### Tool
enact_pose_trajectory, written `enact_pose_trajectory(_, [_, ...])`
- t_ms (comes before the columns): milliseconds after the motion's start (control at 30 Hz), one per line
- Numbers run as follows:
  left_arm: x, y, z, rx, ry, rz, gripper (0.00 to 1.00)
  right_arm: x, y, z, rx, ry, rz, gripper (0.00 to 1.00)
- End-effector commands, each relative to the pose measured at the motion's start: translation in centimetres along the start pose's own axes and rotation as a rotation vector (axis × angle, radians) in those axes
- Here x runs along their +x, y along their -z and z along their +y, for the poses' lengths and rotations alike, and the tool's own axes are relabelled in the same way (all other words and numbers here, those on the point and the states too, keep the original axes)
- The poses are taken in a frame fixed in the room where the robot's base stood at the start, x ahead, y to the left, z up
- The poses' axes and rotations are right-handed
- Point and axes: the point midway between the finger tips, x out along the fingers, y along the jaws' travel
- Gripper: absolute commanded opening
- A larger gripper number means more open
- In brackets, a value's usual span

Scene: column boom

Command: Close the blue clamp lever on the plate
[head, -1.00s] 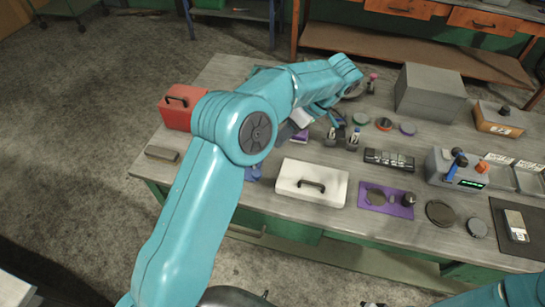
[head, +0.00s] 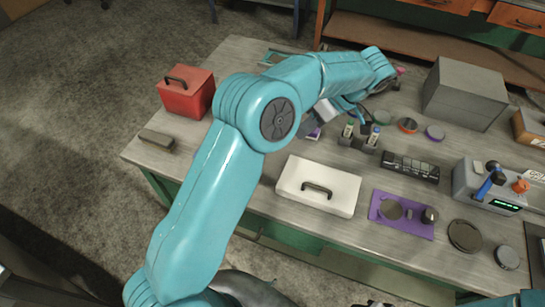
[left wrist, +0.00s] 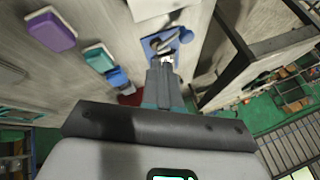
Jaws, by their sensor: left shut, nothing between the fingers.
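The blue plate (left wrist: 150,47) shows in the left wrist view, just beyond my left fingertips. A dark bar and a blue rounded part lie on it; which is the clamp lever, and how far it is turned, I cannot tell. My left gripper (left wrist: 162,66) is shut and empty, its tips at the plate's near edge; contact is unclear. In the head view my left arm's elbow and forearm hide the plate and the fingertips; only part of the left hand (head: 326,110) shows. Only a bit of my right arm shows along the bottom edge, its jaws not readable.
A white case (head: 318,186) with a handle lies close to the left hand's work area. A red box (head: 187,92), a grey block (head: 465,93), a purple mat (head: 402,226) and a control box (head: 488,187) stand on the table (head: 225,175).

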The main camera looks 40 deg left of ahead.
Motion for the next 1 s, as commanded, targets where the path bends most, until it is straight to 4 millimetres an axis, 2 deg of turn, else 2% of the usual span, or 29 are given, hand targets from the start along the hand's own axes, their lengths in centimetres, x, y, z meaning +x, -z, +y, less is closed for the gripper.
enact_pose_trajectory(233, [0.2,-0.1,-0.2,0.001,0.002,0.0,0.0,0.0,0.0,0.0,0.0,0.0,0.0,0.43])
enact_pose_trajectory(333, [1.0,0.0,-0.2,0.001,0.002,0.0,0.0,-0.1,0.0,0.0,0.0,0.0,0.0,0.43])
enact_pose_trajectory(467, [3.1,0.0,-0.2,0.002,0.005,-0.001,0.0,-0.2,0.0,-0.1,0.0,0.0,0.0,0.43])
enact_pose_trajectory(800, [10.2,0.1,-0.1,0.001,0.005,-0.002,0.0,-1.4,0.0,-0.5,0.0,0.0,0.0,0.43])
enact_pose_trajectory(1000, [11.5,-0.1,-2.4,0.001,0.003,0.0,0.0,-2.2,0.0,-0.8,0.0,0.0,0.0,0.43])
